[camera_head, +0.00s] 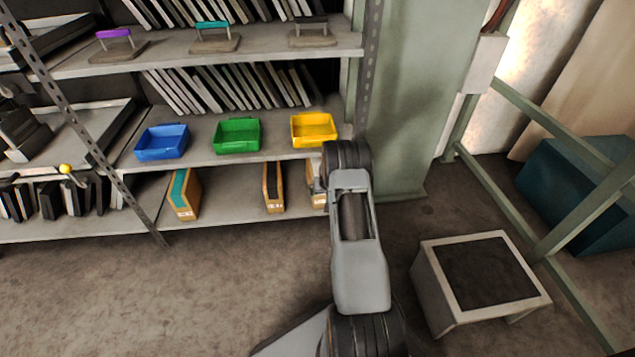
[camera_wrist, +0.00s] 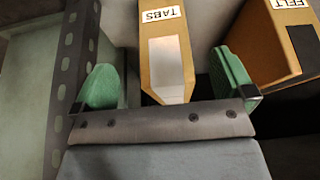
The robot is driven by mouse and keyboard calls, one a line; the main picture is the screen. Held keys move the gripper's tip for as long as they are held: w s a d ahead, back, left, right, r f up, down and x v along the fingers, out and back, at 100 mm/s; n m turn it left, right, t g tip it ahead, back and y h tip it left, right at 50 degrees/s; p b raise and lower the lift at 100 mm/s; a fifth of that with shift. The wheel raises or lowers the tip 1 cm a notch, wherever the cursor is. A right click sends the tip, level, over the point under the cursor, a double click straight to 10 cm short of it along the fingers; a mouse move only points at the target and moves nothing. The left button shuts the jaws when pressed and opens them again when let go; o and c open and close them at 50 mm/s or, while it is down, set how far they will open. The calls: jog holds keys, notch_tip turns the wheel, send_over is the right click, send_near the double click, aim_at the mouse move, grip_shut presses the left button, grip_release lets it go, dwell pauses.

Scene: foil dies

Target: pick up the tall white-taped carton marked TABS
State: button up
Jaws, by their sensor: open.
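The TABS carton (camera_wrist: 165,50) is tan cardboard with a white tape strip and a white label. In the wrist view it stands between the two green fingers of my gripper (camera_wrist: 166,78), which is open. Gaps show on both sides of the carton, and I see no clear contact. In the head view the rightmost carton (camera_head: 317,197) on the low shelf, apparently this one, is partly hidden by my arm. My fingers are not clearly visible there.
The FELT carton (camera_wrist: 275,40), with a black strip, stands right of the fingers in the wrist view. A perforated shelf post (camera_wrist: 72,70) is close on the left. A teal-striped carton (camera_head: 184,194) stands farther left. Yellow (camera_head: 314,130), green and blue bins sit on the shelf above.

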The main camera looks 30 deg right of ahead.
jog(key=w+d+f+b, duration=0.2)
jog(key=w+f+b, duration=0.2)
jog(key=w, duration=0.2)
jog(key=shift+d+f, duration=0.15)
jog(key=shift+f, duration=0.15)
jog(key=shift+w, duration=0.1)
jog(key=shift+c, duration=0.5)
jog(key=c, duration=1)
jog(key=shift+c, duration=0.6)
jog(key=shift+r, duration=0.1)
jog(key=shift+r, duration=0.1)
